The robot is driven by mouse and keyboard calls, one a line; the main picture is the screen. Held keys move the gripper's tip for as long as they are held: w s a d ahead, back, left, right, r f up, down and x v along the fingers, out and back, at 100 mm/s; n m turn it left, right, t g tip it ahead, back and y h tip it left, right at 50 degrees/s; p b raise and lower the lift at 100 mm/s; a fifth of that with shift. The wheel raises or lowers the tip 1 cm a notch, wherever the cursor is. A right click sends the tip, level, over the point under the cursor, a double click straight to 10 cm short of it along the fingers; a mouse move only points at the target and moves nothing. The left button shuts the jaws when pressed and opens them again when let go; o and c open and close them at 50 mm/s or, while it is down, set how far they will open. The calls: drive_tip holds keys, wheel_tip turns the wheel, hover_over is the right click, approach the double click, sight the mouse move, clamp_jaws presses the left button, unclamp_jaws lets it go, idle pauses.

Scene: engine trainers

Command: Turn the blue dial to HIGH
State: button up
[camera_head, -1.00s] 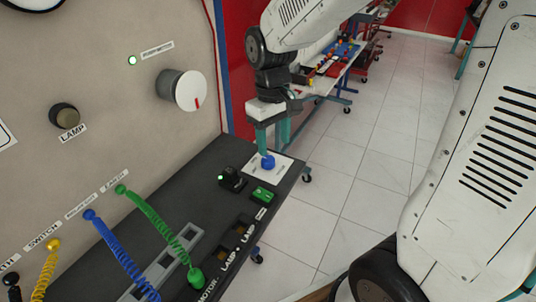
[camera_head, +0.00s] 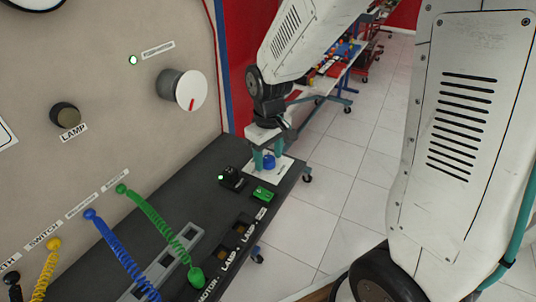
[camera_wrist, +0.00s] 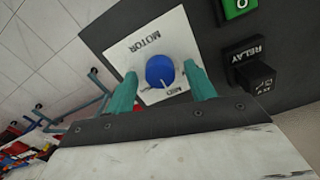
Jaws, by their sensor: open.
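The blue dial (camera_head: 268,162) sits on a white plate (camera_head: 281,173) at the far end of the dark bench panel. In the wrist view the dial (camera_wrist: 159,71) is round, with a white pointer line toward the bottom of the picture, near lettering that seems to read MID. The plate also reads MOTOR; other markings are hidden by the fingers. My gripper (camera_head: 268,154) is above the dial, its teal fingers apart. In the wrist view the gripper (camera_wrist: 161,87) has one finger on each side of the dial, with visible gaps; I cannot tell their exact height.
A black RELAY block (camera_wrist: 250,65) and a green switch (camera_head: 263,194) stand close to the plate. Coiled green (camera_head: 160,220) and blue (camera_head: 120,250) cables cross the panel's near part. The upright board (camera_head: 120,100) carries a large grey knob (camera_head: 184,90). Open floor lies to the right.

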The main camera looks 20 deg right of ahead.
sight(269, 159)
drive_tip(key=c, duration=1)
drive_tip(key=shift+m, duration=0.3)
drive_tip(key=m, duration=1.1)
drive_tip(key=shift+m, duration=0.3)
drive_tip(key=o, duration=1)
drive_tip(key=shift+r, duration=0.1)
wheel_tip(269, 159, up, 8)
drive_tip(key=shift+f, duration=0.15)
